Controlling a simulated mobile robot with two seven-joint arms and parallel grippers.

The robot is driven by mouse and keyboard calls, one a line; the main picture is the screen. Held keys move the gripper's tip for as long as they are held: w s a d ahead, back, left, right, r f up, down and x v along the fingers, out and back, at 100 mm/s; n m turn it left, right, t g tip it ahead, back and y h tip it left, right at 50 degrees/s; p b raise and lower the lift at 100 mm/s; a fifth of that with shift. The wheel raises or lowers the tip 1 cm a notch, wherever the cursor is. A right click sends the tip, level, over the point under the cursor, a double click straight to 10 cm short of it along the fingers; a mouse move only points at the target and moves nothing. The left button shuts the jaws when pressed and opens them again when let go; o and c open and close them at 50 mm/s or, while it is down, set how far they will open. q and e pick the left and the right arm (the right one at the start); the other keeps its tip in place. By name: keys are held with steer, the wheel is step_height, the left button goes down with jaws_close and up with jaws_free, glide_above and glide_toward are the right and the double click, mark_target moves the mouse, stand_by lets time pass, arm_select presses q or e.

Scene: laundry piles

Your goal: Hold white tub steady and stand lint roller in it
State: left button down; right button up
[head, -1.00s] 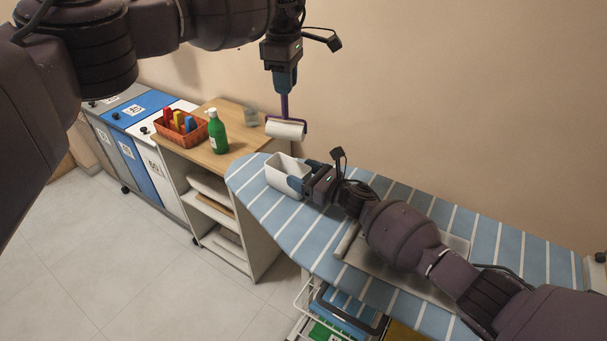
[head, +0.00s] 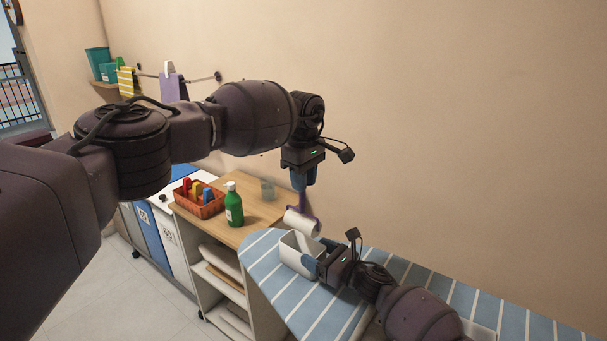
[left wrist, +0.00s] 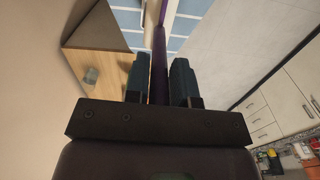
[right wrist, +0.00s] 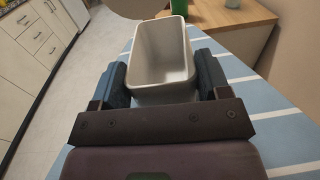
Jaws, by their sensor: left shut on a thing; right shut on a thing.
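The white tub (head: 297,262) stands upright on the striped ironing board; its open top shows in the right wrist view (right wrist: 163,62). My right gripper (head: 318,262) is shut on the tub's near end, with its blue fingers on both sides. The lint roller (head: 300,221) has a white roll and a purple handle. My left gripper (head: 303,180) is shut on the handle, which hangs downward with the roll at the bottom. The roll is just above the tub's far side in the head view; whether it touches the rim I cannot tell. The left wrist view shows the purple handle (left wrist: 159,60) between the fingers.
The ironing board (head: 262,260) has free room around the tub. Beside it, a wooden-topped shelf unit (head: 255,211) bears a green pump bottle (head: 233,204), an orange basket (head: 205,208) and a clear cup (head: 267,190). A wall stands close behind.

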mark_target(303, 199)
arm_select(q)
steer(key=shift+f, duration=5.6)
steer(key=shift+f, duration=0.5)
steer(key=c, duration=0.9)
jaws_free()
steer(key=shift+r, duration=0.15)
steer(key=shift+r, duration=3.35)
arm_select(e)
steer(key=o, duration=1)
